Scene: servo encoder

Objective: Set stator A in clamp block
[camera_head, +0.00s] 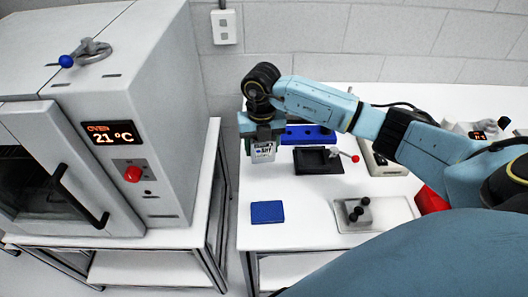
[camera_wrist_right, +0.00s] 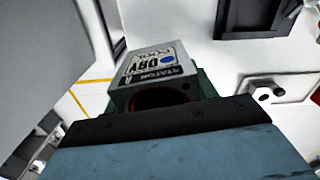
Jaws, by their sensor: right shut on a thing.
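A dark block with a red-knobbed lever (camera_head: 318,160), apparently the clamp block, sits just to the right of the stator. It shows partly at the top of the right wrist view (camera_wrist_right: 250,18). My left gripper is not in view.
A blue rack (camera_head: 308,134) lies behind the dark block. A blue pad (camera_head: 267,212) is at the front left of the bench (camera_head: 300,235). A metal plate with black knobs (camera_head: 357,213) is at the front right. An oven reading 21 °C (camera_head: 150,130) stands at left, beyond a gap.

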